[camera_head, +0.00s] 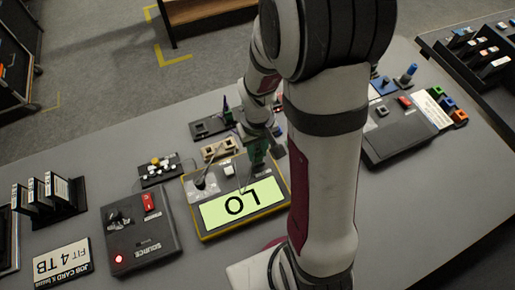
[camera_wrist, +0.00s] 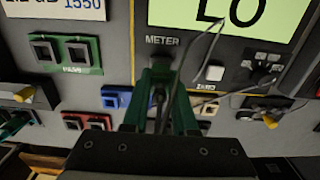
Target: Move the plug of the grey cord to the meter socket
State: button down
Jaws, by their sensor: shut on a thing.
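The meter (camera_head: 188,192) is a dark box with a yellow rim and a lit green display reading LO. It also shows in the wrist view (camera_wrist: 143,20), where the METER label sits just beyond my fingertips. My gripper (camera_head: 258,154) is over the meter's far edge. In the wrist view my green-fingered gripper (camera_wrist: 160,92) is shut on a dark plug (camera_wrist: 159,97), right below that label. A thin grey cord (camera_wrist: 205,52) runs from the plug side up across the display. The fingers hide the meter socket, so I cannot tell whether the plug is in it.
Green PASS sockets (camera_wrist: 65,50) are to the left. The SOURCE box (camera_head: 143,235) stands left of the meter. Card racks (camera_head: 50,195) are further left.

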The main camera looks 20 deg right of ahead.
jog(key=shift+f, duration=0.4)
dwell(0.6)
jog(key=c, duration=0.6)
grip_release()
jog(key=shift+r, duration=0.1)
jog(key=shift+r, duration=2.4)
jog(key=shift+r, duration=2)
